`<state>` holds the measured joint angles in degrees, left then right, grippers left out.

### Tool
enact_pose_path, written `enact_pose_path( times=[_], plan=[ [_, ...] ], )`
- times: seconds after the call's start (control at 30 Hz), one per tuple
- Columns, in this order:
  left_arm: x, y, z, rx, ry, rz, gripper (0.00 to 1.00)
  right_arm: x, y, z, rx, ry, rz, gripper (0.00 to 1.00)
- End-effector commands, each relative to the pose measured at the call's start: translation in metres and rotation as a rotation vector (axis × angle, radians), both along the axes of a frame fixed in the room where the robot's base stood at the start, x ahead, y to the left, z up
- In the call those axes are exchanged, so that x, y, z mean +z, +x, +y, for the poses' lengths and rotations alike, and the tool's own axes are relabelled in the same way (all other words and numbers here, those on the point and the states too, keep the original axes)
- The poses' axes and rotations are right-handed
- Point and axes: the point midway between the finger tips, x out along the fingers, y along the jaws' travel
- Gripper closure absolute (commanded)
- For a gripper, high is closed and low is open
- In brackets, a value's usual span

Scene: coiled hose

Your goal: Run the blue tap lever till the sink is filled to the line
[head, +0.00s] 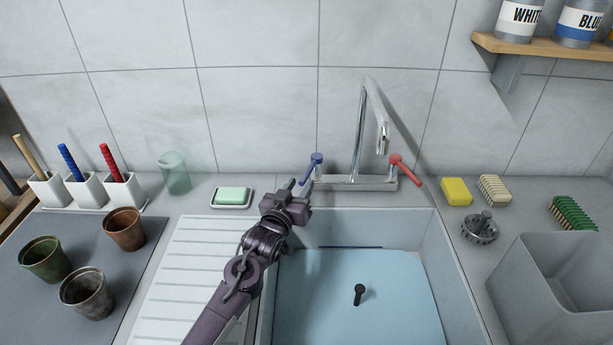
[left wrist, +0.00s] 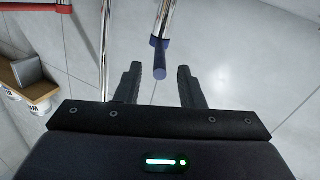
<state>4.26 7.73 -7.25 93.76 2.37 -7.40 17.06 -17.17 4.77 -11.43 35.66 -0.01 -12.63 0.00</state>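The blue tap lever (head: 316,160) stands at the left end of the chrome tap (head: 358,181); it also shows in the left wrist view (left wrist: 160,62). My left gripper (head: 297,186) is close to this lever. Its two fingers (left wrist: 158,84) are spread, with the lever's end between or just beyond their tips; contact cannot be told. The sink (head: 438,245) has a pale blue area low inside that looks like water (head: 320,300). A dark line (head: 350,247) runs along its back wall, just above the blue area. No stream shows below the spout (head: 383,140). My right gripper is out of view.
The red lever (head: 405,170) is on the tap's right. A dark plug-like piece (head: 359,294) shows in the sink. A soap dish (head: 231,198) and glass (head: 174,172) stand left; a yellow sponge (head: 456,191), brushes and a grey bin (head: 550,290) are right.

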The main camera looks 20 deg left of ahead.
Motion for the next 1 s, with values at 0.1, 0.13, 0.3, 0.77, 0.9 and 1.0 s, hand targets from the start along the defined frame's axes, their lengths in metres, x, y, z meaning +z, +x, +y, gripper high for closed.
enact_pose_path(
  times=[0.1, 0.13, 0.3, 0.77, 0.9, 1.0],
  plan=[
    [0.003, 0.021, -0.002, -0.001, 0.000, -0.002, 0.65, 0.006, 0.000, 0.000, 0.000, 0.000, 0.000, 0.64],
    [0.003, 0.025, -0.002, -0.001, 0.000, -0.001, 0.65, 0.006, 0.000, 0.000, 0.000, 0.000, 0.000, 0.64],
    [0.001, 0.044, -0.004, -0.001, -0.001, 0.000, 0.65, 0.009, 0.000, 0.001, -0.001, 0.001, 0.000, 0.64],
    [0.000, 0.053, -0.005, -0.001, 0.000, 0.000, 0.69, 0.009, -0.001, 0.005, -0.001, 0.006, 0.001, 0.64],
    [0.000, 0.053, -0.005, -0.001, 0.000, 0.000, 0.87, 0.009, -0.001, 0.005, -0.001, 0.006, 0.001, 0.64],
    [0.000, 0.053, -0.005, -0.001, 0.000, 0.000, 1.00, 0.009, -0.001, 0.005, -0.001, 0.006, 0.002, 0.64]
  ],
)
